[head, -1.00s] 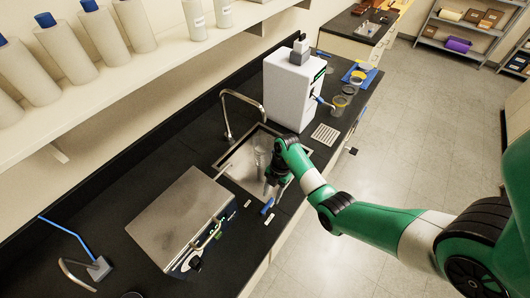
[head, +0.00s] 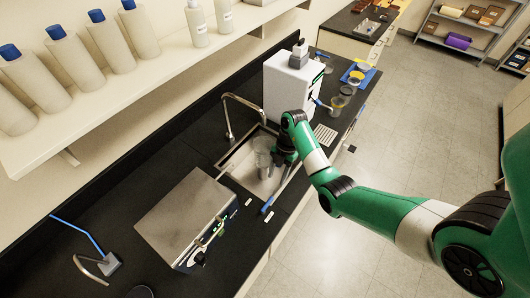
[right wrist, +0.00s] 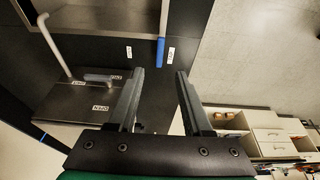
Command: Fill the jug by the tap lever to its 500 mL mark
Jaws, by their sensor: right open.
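A clear jug (head: 263,152) stands upright in the steel sink (head: 236,158); its water level and marks are too small to read. The tall bent tap (head: 229,110) rises behind the sink with its spout towards the jug. The blue-gripped lever (head: 268,204) is at the sink's front edge between two small white labels. It also shows in the right wrist view (right wrist: 161,50), beyond the fingertips. My right gripper (head: 278,167) is open and empty beside the jug, apart from the lever; whether it touches the jug is unclear. My left gripper is not in view.
A steel-topped box (head: 185,215) with a front handle sits left of the sink. A white machine (head: 290,88) and a slatted plate (head: 326,134) are to the right, with cups (head: 338,103) beyond. Bottles line the shelf (head: 150,85) above. The floor in front is clear.

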